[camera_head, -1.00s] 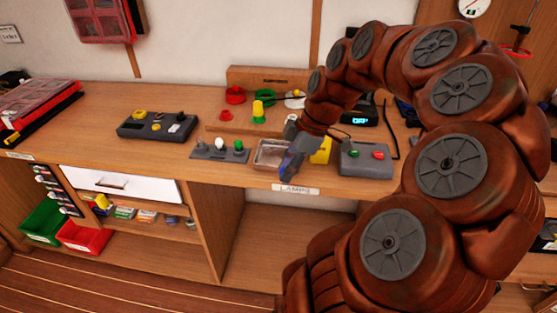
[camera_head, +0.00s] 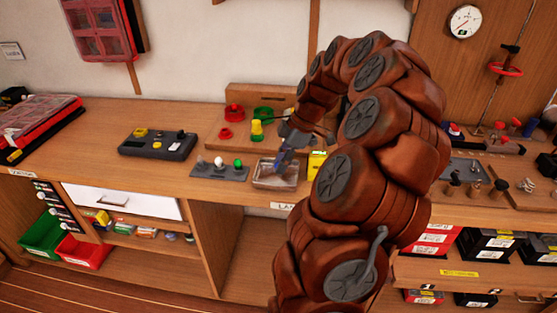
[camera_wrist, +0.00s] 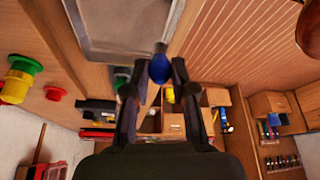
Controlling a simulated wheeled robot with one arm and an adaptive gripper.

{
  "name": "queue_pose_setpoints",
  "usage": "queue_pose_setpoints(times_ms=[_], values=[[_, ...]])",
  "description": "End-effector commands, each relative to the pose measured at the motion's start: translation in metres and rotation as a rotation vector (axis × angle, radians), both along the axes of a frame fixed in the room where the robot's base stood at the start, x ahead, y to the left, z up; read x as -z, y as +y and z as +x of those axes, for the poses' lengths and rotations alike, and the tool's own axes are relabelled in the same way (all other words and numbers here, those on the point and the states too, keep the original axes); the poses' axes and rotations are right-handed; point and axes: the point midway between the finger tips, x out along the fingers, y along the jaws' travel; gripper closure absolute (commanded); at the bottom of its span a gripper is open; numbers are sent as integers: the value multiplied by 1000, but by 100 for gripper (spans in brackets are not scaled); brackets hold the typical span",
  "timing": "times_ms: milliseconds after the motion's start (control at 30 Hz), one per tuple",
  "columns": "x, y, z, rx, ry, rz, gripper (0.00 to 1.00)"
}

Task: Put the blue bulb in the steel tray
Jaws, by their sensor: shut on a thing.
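The blue bulb (camera_wrist: 159,66) shows in the wrist view between the fingertips of my gripper (camera_wrist: 155,78), which is shut on it. The steel tray (camera_wrist: 104,48) is a shallow rectangular tray at the top of the wrist view, close to the bulb. In the head view the steel tray (camera_head: 268,184) sits at the bench's front edge, and my gripper (camera_head: 281,168) points down over it. The bulb cannot be made out in the head view. Whether it touches the tray is not clear.
A grey lamp holder (camera_head: 220,173) with small bulbs stands just left of the tray. A yellow block (camera_head: 316,163) is close on its right. A dark control box (camera_head: 157,145) is further left. Red, green and yellow parts (camera_head: 257,131) stand behind.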

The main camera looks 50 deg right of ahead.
Motion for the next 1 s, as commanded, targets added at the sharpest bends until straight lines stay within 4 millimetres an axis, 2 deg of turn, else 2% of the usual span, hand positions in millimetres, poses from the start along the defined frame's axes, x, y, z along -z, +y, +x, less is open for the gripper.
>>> queue_pose_setpoints(times_ms=[300, 667, 1000], values=[[2, -21, 27, 0, 2, -1, 90], [4, -27, 36, -1, 1, 0, 90], [36, -26, 35, -2, 4, 3, 90]])
